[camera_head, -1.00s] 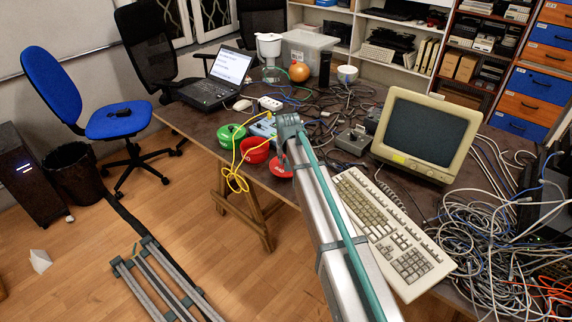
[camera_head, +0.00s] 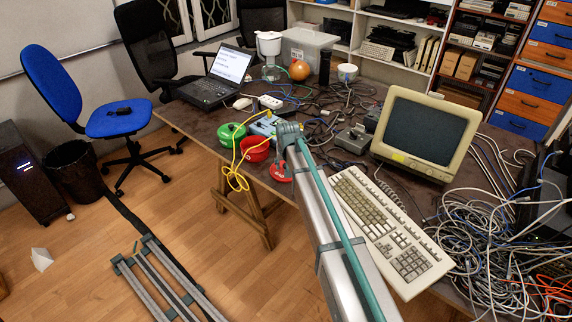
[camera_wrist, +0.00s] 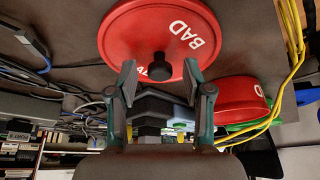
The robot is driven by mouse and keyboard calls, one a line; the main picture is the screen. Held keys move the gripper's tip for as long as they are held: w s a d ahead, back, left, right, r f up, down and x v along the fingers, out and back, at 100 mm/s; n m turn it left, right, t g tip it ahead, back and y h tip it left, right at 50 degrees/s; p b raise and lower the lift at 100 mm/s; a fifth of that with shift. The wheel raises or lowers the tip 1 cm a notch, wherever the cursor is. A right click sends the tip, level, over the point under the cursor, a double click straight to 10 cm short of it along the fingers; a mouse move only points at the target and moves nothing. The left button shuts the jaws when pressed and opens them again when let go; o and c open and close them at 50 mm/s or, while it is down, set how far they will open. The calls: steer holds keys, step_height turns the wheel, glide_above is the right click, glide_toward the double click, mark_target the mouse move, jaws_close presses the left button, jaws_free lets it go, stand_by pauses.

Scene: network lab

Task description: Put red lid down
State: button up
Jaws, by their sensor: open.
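The red lid (camera_wrist: 190,40), with white lettering that reads "BAD" and a black knob (camera_wrist: 158,66), is in the wrist view against the dark table top (camera_wrist: 235,40). My gripper (camera_wrist: 159,76) is open, its fingers either side of the knob with gaps showing. In the head view the red lid (camera_head: 279,172) is near the table's front edge, partly hidden by my arm; I cannot tell whether it lies fully flat. My fingertips are hidden there. A red container (camera_head: 255,150) stands just behind and left of the lid; it also shows in the wrist view (camera_wrist: 240,92).
A green container (camera_head: 231,136) stands left of the red one. Yellow cable (camera_head: 237,178) hangs over the table edge beside them. A blue device (camera_head: 266,124) is behind. The keyboard (camera_head: 390,225) and monitor (camera_head: 425,132) are to the right, with tangled cables.

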steer(key=b+v, duration=0.1)
steer(key=v, duration=1.1)
steer(key=shift+r, duration=0.1)
